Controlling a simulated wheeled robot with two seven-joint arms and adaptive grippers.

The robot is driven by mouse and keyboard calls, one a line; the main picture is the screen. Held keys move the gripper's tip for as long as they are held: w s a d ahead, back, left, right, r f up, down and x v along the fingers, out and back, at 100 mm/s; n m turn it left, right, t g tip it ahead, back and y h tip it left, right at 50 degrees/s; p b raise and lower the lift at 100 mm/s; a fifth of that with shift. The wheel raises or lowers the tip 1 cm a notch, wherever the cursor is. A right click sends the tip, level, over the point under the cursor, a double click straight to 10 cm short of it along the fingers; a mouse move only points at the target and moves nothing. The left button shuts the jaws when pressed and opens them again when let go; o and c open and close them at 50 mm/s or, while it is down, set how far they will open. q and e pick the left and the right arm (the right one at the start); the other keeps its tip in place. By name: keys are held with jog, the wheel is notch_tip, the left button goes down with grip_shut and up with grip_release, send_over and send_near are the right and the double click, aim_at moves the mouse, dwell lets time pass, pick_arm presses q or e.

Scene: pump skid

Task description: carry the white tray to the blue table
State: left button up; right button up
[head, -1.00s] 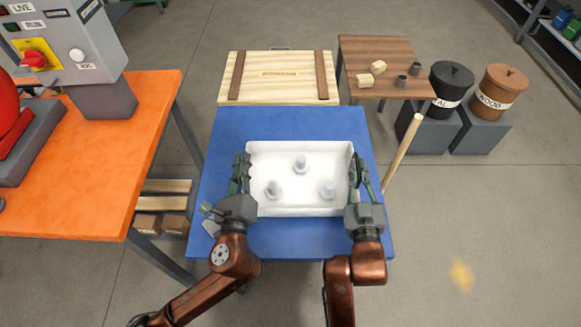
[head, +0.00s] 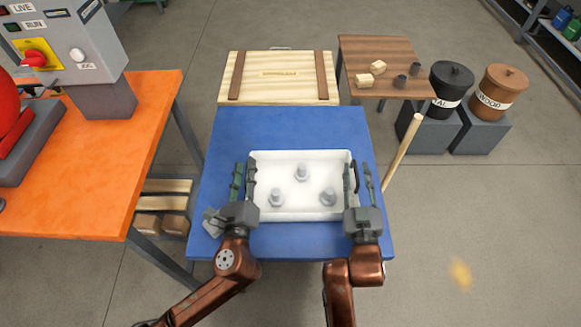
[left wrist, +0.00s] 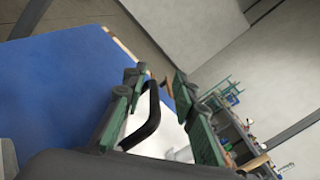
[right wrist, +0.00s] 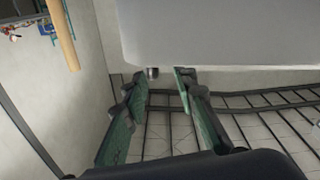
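The white tray (head: 300,212) sits on the blue table (head: 290,128), toward its front half, with several grey bolts (head: 302,172) standing upright inside. My left gripper (head: 244,166) is open at the tray's left end; in the left wrist view its fingers stand apart on either side of the black handle (left wrist: 150,115). My right gripper (head: 358,168) is open at the tray's right end, with one finger over the tray's edge and one outside. In the right wrist view its fingers (right wrist: 160,78) are apart beside the pale tray wall (right wrist: 220,35).
An orange bench (head: 110,150) with a control box stands at left. A wooden crate (head: 280,75) is behind the blue table. A brown table (head: 385,50) and two lidded bins (head: 450,82) stand back right. A wooden pole (head: 403,152) leans by the table's right edge.

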pick_arm(q)
jog(key=shift+a, duration=0.1)
pick_arm(e)
jog(key=shift+s+a+f, duration=0.2)
jog(key=shift+a+f, duration=0.1)
jog(key=shift+f, duration=0.25)
pick_arm(q)
jog(key=s, duration=0.8)
jog(key=shift+d+f, duration=0.2)
jog(key=shift+d, duration=0.05)
pick_arm(e)
send_over(358, 201)
jog(key=s+a, duration=0.1)
jog(key=s, duration=0.2)
jog(key=shift+r, duration=0.1)
jog(key=shift+w, duration=0.15)
pick_arm(q)
jog(key=w, duration=0.6)
jog(key=shift+w+a+r, duration=0.15)
jog(key=shift+w+a, duration=0.05)
jog(key=shift+w, duration=0.1)
pick_arm(e)
jog(key=w, duration=0.7)
jog(key=shift+w+a, duration=0.25)
jog(key=shift+w, duration=0.1)
